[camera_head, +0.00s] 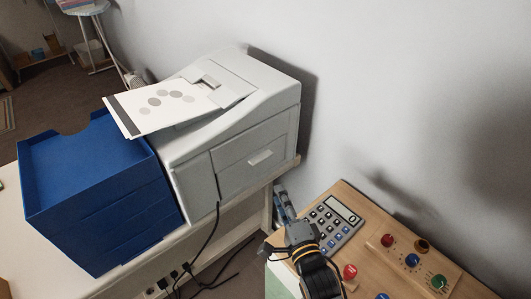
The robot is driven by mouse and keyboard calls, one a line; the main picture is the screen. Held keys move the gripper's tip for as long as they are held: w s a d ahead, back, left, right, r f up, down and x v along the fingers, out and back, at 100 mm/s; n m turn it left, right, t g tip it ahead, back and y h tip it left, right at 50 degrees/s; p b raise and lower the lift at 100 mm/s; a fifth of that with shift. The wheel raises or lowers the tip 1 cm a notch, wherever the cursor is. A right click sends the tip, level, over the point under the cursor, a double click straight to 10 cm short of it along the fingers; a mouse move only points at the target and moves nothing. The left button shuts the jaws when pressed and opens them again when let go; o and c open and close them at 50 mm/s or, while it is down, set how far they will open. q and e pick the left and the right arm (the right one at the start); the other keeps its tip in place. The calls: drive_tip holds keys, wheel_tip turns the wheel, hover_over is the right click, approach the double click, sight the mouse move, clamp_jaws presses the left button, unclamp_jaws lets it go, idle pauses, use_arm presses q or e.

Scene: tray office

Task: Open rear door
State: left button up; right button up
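A light grey printer (225,120) stands on a white table. The side facing me has a rectangular door panel (240,167) with a small pale handle (261,157). The panel looks flush with the body, so the door appears closed. My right gripper (283,204) is to the right of and below the printer, by the edge of the wooden desk and apart from the door handle. It points away from me, and its small fingers do not show whether they are open or shut. My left gripper is not in view.
A blue tray stack (110,205) stands left of the printer. A printed sheet (160,103) lies on top of the printer. A calculator (333,222) and a button panel (412,262) are on the wooden desk. A black cable (213,230) hangs below the printer. The wall is close behind.

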sight(264, 164)
drive_tip(key=x, duration=1.2)
drive_tip(key=shift+w+a+r, duration=0.1)
drive_tip(key=shift+w+a, duration=0.2)
drive_tip(key=shift+w, duration=0.05)
drive_tip(key=shift+c, duration=0.2)
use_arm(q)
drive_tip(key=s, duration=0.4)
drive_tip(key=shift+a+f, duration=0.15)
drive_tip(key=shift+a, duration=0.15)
use_arm(e)
clamp_jaws()
